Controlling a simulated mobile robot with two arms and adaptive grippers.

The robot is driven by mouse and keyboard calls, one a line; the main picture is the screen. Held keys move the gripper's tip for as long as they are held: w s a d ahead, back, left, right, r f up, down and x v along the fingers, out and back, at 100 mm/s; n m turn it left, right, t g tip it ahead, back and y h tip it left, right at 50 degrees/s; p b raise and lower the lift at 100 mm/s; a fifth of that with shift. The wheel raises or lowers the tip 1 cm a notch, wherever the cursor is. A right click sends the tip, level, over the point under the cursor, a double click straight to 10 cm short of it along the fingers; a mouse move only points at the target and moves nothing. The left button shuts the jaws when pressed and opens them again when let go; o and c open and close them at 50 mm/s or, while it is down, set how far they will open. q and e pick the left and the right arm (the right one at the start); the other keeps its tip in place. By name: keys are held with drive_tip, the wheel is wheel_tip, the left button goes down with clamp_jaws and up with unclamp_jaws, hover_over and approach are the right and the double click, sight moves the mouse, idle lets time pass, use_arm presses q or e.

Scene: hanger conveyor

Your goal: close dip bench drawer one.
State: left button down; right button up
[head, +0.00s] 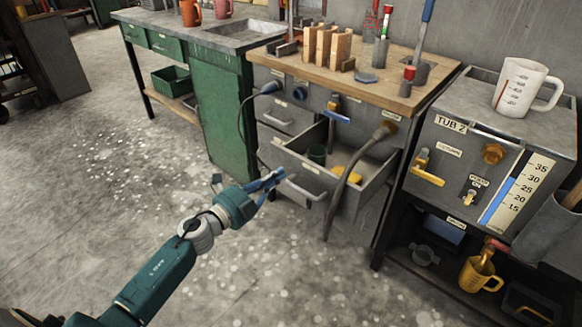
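The dip bench (355,65) has a wooden top and a grey front with drawers. Its lower drawer (345,200) is pulled well out, with a green cup (317,154) and a yellow item (348,172) inside. The drawer's bar handle (306,190) is on its front face. The drawer above (277,121) appears shut; the drawer labels are too small to read. My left gripper (271,182) is just left of the open drawer's handle. Its fingers are small, and I cannot tell their gap or whether they touch the handle. My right gripper is not in view.
A grey hose (350,178) hangs from the bench front across the open drawer. The TUB 2 unit (455,150) stands at right, with a jug (523,88) on top. A green cabinet (222,110) is at left. The floor at left and front is clear.

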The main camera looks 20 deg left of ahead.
sight(297, 161)
use_arm(q)
drive_tip(key=x, duration=0.4)
drive_tip(key=shift+w+d, duration=0.1)
drive_tip(key=shift+w, duration=0.2)
drive_tip(key=shift+w+d+b, duration=0.2)
drive_tip(key=shift+w+b, duration=0.1)
drive_tip(key=shift+w, duration=0.35)
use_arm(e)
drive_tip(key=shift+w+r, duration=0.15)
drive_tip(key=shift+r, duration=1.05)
use_arm(q)
drive_tip(key=shift+w, duration=0.1)
